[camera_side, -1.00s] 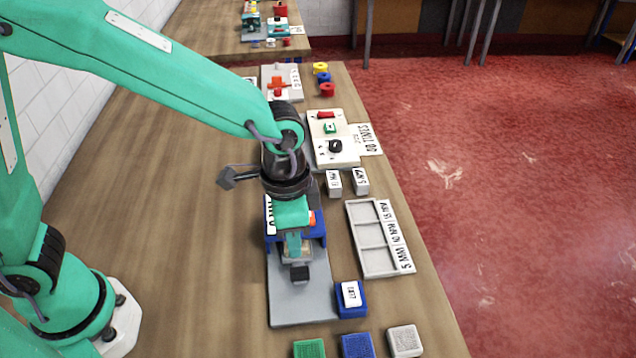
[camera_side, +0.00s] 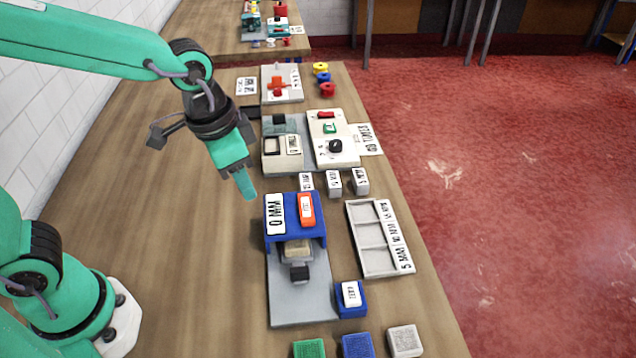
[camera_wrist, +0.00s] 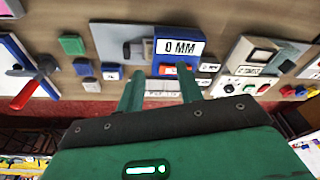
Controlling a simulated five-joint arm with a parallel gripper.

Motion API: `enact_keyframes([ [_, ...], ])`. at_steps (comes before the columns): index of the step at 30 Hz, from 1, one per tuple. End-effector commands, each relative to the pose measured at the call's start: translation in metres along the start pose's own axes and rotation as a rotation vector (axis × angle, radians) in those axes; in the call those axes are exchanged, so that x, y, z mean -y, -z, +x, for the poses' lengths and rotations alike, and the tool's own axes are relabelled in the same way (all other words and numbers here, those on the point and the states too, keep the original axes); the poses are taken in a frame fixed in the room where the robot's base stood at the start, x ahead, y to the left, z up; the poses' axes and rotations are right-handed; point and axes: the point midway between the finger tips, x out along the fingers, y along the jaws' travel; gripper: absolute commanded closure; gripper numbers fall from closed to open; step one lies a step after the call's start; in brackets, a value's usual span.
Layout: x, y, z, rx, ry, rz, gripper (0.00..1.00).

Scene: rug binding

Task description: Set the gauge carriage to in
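The gauge carriage seems to be the beige block with a black knob (camera_side: 299,272) on the grey plate (camera_side: 288,308), just in front of the blue bridge (camera_side: 318,233). The bridge carries a white "0 MM" label (camera_side: 275,214) and an orange-red piece with a white tag (camera_side: 307,210). The label also shows in the wrist view (camera_wrist: 181,47). My gripper (camera_side: 248,192) is in the air to the left of and behind the bridge, away from the carriage. In the wrist view my gripper (camera_wrist: 161,70) has its two fingers apart with nothing held between them.
A blue block with a white tag (camera_side: 351,296) stands beside the plate. A grey tray with compartments (camera_side: 370,262) lies to the right. Small marked blocks (camera_side: 334,183) stand behind. A control panel (camera_side: 335,150) is farther back. The table's left side is clear.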

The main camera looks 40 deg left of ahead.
Motion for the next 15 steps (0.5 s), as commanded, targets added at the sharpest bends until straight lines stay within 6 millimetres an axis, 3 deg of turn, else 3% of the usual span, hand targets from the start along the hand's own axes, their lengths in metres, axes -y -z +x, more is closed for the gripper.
enact_keyframes([
  [15,0.033,-0.032,-0.033,-0.09,0.037,-0.145,0.64],
])
